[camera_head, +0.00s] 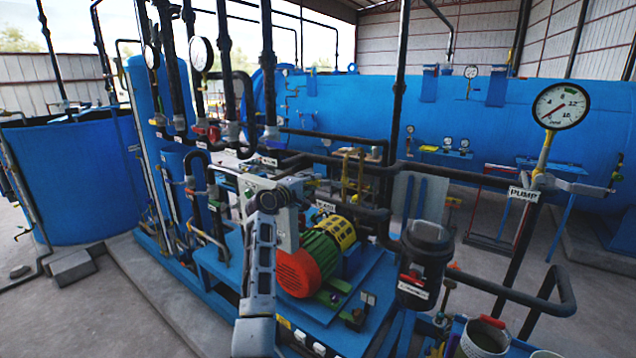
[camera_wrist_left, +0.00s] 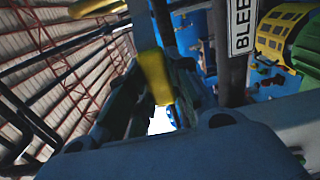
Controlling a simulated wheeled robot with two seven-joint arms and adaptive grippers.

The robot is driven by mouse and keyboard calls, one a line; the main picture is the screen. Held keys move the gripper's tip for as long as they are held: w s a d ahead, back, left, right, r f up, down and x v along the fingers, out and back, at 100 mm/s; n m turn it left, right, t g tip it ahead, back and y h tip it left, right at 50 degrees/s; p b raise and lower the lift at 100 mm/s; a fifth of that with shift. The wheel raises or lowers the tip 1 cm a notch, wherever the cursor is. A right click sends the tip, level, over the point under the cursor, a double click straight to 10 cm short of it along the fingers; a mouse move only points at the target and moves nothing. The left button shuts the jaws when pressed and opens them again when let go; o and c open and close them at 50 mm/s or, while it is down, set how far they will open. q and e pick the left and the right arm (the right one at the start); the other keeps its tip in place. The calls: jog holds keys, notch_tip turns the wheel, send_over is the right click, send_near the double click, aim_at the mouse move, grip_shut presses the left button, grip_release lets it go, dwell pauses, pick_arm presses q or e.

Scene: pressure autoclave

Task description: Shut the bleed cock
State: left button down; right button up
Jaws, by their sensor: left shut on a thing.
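My left gripper (camera_head: 292,187) reaches up from the bottom centre in the head view, beside the BLEED label (camera_head: 325,206). In the left wrist view its dark fingers (camera_wrist_left: 160,88) are shut on a yellow handle (camera_wrist_left: 153,72), which I take to be the bleed cock's. The handle stands between the fingers, slightly tilted. The BLEED label also shows on a dark pipe in the wrist view (camera_wrist_left: 241,27), right of the fingers. The cock's body is hidden, and I cannot make out the handle in the head view. My right gripper is not in view.
A red and green motor (camera_head: 312,262) with a yellow guard (camera_head: 337,230) sits close right of my left arm. Dark upright pipes (camera_head: 228,75) crowd behind the gripper. A black pot (camera_head: 424,262) and a PUMP gauge (camera_head: 561,106) stand to the right.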

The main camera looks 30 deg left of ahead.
pick_arm(q)
jog(key=shift+d+f, duration=0.1)
jog(key=shift+f, duration=0.05)
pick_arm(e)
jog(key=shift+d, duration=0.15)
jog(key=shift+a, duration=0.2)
pick_arm(q)
jog(key=c, duration=1.3)
grip_release()
jog(key=shift+s, duration=0.95)
jog(key=shift+s+a, duration=0.15)
jog(key=shift+s, duration=2.4)
jog(key=shift+s+a, duration=0.15)
jog(key=shift+s, duration=2.35)
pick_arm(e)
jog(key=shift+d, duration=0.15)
